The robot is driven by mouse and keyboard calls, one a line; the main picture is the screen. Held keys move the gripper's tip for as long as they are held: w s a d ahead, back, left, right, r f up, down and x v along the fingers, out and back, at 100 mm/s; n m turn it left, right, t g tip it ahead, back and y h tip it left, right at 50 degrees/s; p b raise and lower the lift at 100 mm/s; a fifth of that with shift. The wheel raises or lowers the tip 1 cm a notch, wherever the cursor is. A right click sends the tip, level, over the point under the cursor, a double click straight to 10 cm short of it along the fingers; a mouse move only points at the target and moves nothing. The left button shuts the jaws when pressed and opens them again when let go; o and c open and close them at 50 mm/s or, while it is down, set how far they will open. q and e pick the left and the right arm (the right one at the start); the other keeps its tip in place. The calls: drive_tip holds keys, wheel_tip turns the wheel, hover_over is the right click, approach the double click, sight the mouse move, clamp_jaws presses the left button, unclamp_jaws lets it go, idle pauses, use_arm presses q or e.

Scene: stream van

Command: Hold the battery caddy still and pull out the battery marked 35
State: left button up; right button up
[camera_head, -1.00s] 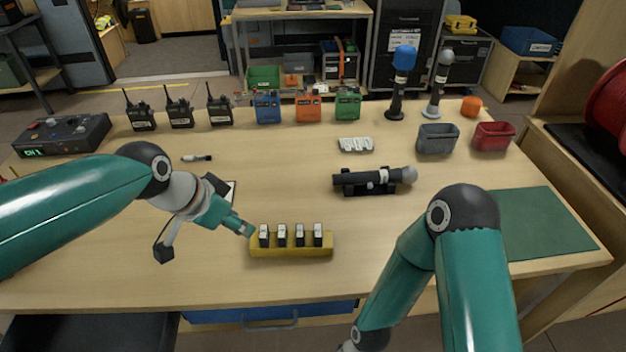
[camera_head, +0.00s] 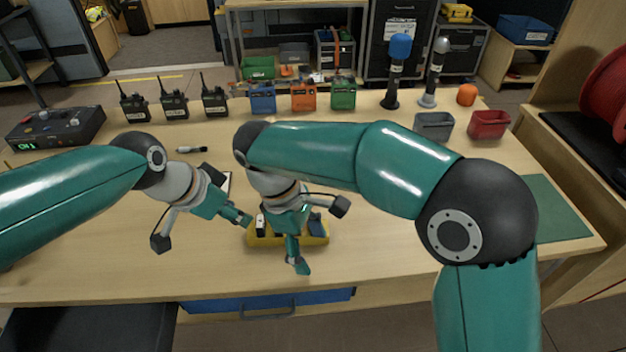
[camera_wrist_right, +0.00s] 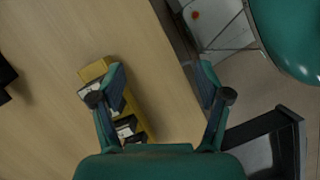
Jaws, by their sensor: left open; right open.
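The yellow battery caddy (camera_head: 263,241) stands on the table near its front edge. One upright battery (camera_head: 260,224) with a pale top shows at its left end; my right arm hides most of the others. In the right wrist view the caddy (camera_wrist_right: 95,71) is at the left, with several batteries (camera_wrist_right: 126,124) partly behind a finger. I cannot read any number, so I cannot tell which is 35. My left gripper (camera_head: 243,218) is open at the caddy's left end; contact is unclear. My right gripper (camera_head: 308,246) is open above the caddy's front right, its fingers (camera_wrist_right: 160,80) empty.
Radios (camera_head: 174,105) and coloured boxes (camera_head: 303,97) line the table's back. A grey bin (camera_head: 434,125) and a red bin (camera_head: 489,124) stand at the back right. A green mat (camera_head: 556,208) lies at the right. The table's front left is clear.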

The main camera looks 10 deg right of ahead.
drive_tip(key=w+d+r+n+t+y, duration=0.2)
drive_tip(key=w+d+r+n+y, duration=0.15)
drive_tip(key=w+r, duration=0.6)
drive_tip(key=shift+n, duration=0.45)
drive_tip(key=f, duration=1.6)
drive_tip(key=shift+s+a+f, duration=0.15)
drive_tip(key=shift+s+a, duration=0.05)
drive_tip(key=shift+a, duration=0.15)
